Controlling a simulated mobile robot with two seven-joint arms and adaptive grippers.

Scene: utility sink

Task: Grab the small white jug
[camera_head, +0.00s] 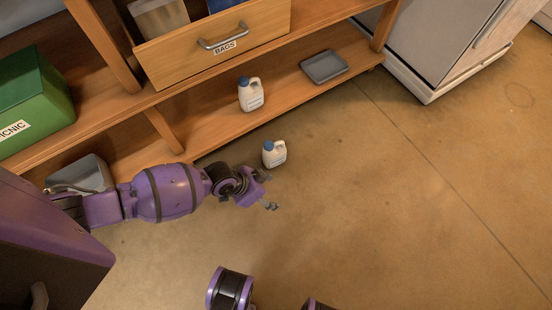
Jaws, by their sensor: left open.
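Two white jugs with blue caps are in the head view. The smaller white jug (274,155) stands upright on the floor just in front of the low shelf. The larger white jug (251,98) stands upright on the low shelf behind it. My left gripper (269,191) is open and empty. It is on the near side of the smaller jug, a short way below it in the picture and apart from it. My right gripper is out of view.
A wooden unit has an open drawer (215,43) labelled BAGS above the low shelf. A grey tray (325,66) lies on that shelf. A green PICNIC box (32,100) is at the left, a white appliance (440,45) at upper right. The floor (400,200) at right is clear.

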